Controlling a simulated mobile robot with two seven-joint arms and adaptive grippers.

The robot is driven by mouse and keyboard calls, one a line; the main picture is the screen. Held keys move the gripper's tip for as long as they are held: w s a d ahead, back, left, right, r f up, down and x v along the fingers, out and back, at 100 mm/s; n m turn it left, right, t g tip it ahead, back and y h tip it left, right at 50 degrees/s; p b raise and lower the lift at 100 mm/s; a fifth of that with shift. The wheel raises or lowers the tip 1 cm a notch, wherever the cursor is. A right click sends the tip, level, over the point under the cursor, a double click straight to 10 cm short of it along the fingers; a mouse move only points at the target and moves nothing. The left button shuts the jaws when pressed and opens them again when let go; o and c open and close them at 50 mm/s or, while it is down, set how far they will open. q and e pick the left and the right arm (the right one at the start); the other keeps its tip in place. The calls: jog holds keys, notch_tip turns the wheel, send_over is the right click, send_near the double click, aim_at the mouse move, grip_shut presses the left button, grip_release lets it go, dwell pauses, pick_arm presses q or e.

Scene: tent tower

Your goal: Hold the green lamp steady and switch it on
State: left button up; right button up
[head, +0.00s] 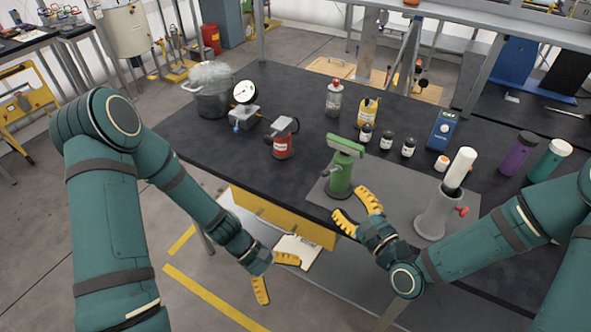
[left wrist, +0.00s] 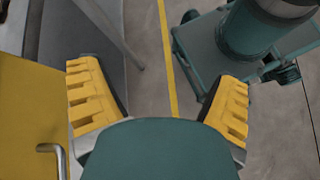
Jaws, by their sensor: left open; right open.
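The green lamp (head: 341,174) stands upright on a grey mat (head: 400,212) on the dark table. It has a green body and a flat, light-green head tilted at its top. My right gripper (head: 357,208) is open beside the lamp's lower right side, with its yellow fingers close to the base; I cannot tell whether they touch it. My left gripper (head: 274,274) is open and empty, below and in front of the table's front edge. It also shows in the left wrist view (left wrist: 158,100), with nothing between its fingers. The lamp's switch cannot be made out.
A red lamp-like device (head: 281,142) stands left of the green lamp. A grey holder with a white cylinder (head: 461,168) stands to its right. Small dark jars (head: 386,140) stand behind it. A yellow drawer front (head: 283,216) is under the table edge near my left gripper.

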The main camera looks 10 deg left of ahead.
pick_arm(q)
jog(key=w+r+n+t+h, duration=0.2)
jog(key=w+r+n+h, duration=0.25)
jog(key=w+r, duration=0.3)
jog(key=n+t+h, duration=0.3)
jog(key=n+t, duration=0.2)
send_near(348, 170)
jog(key=a+f, duration=0.1)
jog(key=a, duration=0.1)
jog(key=w+a+f, duration=0.1)
jog(key=shift+a+f, duration=0.35)
jog(key=shift+w+d+r, duration=0.1)
jog(key=shift+w+d, duration=0.05)
jog(key=shift+w, duration=0.2)
jog(key=shift+w+d, duration=0.1)
jog(key=shift+d, duration=0.2)
jog(key=x, duration=1.3)
jog(key=shift+r, duration=0.15)
jog(key=c, duration=1.6)
